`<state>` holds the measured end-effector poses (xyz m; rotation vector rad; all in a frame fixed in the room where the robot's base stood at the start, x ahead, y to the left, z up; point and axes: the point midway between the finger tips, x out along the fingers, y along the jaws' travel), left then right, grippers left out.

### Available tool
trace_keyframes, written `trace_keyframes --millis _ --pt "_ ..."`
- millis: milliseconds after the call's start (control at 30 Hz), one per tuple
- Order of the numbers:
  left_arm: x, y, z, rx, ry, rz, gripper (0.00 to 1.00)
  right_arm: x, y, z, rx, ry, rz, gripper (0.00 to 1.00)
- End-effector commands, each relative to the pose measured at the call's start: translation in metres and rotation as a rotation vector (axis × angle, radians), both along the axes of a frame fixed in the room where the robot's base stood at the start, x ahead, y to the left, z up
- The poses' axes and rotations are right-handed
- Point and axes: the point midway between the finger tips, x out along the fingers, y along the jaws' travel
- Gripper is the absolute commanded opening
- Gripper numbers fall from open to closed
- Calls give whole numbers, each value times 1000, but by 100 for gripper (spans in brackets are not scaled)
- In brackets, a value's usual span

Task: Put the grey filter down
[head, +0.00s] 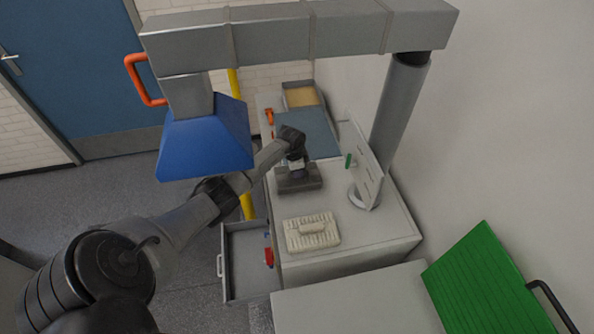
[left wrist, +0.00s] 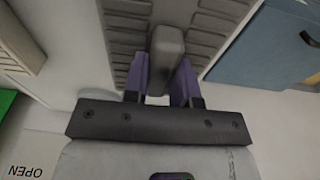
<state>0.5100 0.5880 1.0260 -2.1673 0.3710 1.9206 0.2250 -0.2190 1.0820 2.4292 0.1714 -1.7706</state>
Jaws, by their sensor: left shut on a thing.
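The grey filter (head: 299,181) is a dark ribbed slab with a raised bar handle. In the head view it is at the top of the white cabinet (head: 370,248), behind a cream filter (head: 312,233). My left gripper (head: 294,163) comes down on it from above. In the left wrist view, the purple fingers of my left gripper (left wrist: 163,78) are shut on the bar of the grey filter (left wrist: 124,28). Whether its underside touches the cabinet top is hidden. My right gripper is in neither view.
A white sign panel (head: 367,170) on a round base stands right of the grey filter. A blue-grey surface (head: 306,132) lies behind it. An open drawer (head: 246,252) juts out left of the cabinet. A blue hood (head: 205,140) hangs from an overhead beam, close to my left arm.

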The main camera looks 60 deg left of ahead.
Motion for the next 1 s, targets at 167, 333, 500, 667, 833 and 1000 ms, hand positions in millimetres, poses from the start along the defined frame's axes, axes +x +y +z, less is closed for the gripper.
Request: trace_keyframes --millis 167,333,500,667,833,1000 --pt "0 1 -4 2 -2 0 0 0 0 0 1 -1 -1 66" --pt "0 1 -4 2 -2 0 0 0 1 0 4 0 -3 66" --pt "0 1 -8 2 -1 0 0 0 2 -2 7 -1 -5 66" --pt "0 0 -8 1 1 0 40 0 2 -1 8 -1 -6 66" --pt "0 0 -8 1 1 0 51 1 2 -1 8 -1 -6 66" --pt "0 0 -7 1 1 0 51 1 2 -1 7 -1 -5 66"
